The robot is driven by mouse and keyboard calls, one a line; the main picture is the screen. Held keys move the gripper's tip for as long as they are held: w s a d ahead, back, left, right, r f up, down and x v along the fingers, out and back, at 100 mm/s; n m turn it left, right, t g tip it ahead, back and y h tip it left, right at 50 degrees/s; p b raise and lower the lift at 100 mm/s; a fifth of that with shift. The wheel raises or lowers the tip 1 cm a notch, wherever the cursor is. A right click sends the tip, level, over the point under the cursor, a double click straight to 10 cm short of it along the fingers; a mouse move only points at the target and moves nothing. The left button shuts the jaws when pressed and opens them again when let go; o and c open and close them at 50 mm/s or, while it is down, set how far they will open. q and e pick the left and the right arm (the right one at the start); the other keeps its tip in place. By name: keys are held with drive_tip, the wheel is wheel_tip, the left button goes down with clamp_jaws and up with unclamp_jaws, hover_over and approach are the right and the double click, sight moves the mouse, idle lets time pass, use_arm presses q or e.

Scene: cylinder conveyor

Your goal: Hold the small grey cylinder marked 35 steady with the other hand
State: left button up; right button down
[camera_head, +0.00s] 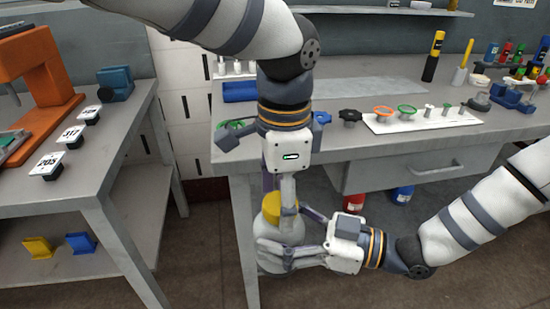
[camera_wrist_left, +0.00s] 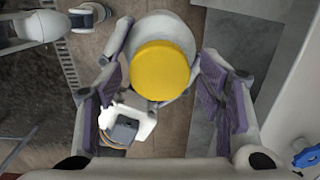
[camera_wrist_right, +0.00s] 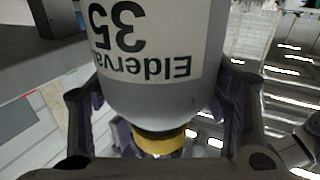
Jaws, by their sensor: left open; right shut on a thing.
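The small grey cylinder (camera_head: 268,232) stands about upright in the air in front of the workbench, its yellow cap (camera_head: 271,206) on top. In the right wrist view the cylinder (camera_wrist_right: 165,90) shows a white label reading 35, upside down there. My right gripper (camera_head: 292,238) is shut on the cylinder's body from the right; its fingers hide part of it. My left gripper (camera_head: 279,207) points down from above and is open. In the left wrist view its fingers lie on either side of the yellow cap (camera_wrist_left: 160,70), with gaps visible.
The grey workbench (camera_head: 350,150) behind carries a white tray (camera_head: 425,120) with several small parts. A side table (camera_head: 100,140) with an orange machine (camera_head: 35,85) and number tags stands at the left. Red and blue containers (camera_head: 402,194) are under the bench. The floor between the tables is clear.

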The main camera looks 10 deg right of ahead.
use_arm(q)
drive_tip(key=shift+f, duration=0.25)
drive_tip(key=shift+c, duration=0.6)
drive_tip(key=c, duration=1.1)
drive_tip(key=n, duration=0.6)
drive_tip(key=shift+n, duration=0.4)
drive_tip(key=shift+r, duration=0.15)
drive_tip(key=shift+r, duration=1)
